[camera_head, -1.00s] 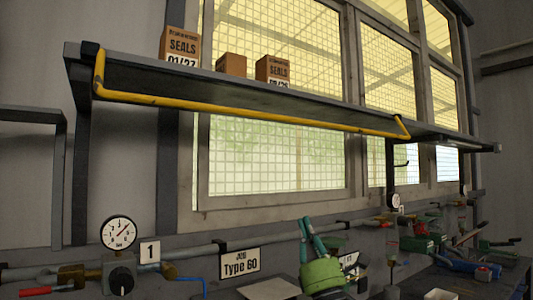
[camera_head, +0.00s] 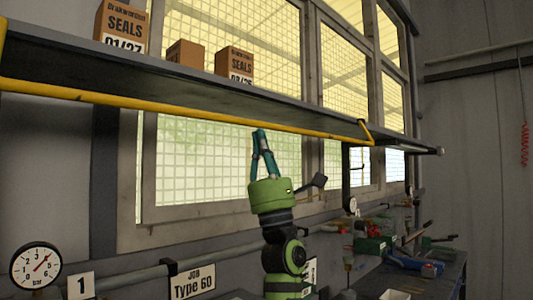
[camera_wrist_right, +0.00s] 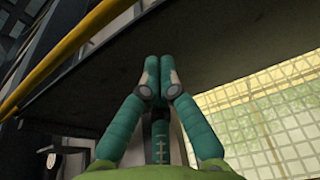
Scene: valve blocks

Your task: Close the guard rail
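The guard rail (camera_head: 200,115) is a yellow bar running along the front of the long grey shelf (camera_head: 300,108), low at its front edge. Its right end arm bends up to the shelf edge. My right gripper (camera_head: 258,133), green with teal fingers, points up just below the rail's middle. The right wrist view shows its fingers (camera_wrist_right: 159,62) together and empty under the dark shelf underside, with the rail (camera_wrist_right: 60,53) to their left and apart from them. My left gripper is not in view.
Three cardboard boxes, one a SEALS box (camera_head: 122,27), stand on the shelf. Behind is a gridded window (camera_head: 205,160). Below are a gauge (camera_head: 36,267), a wall pipe and a cluttered workbench (camera_head: 440,285).

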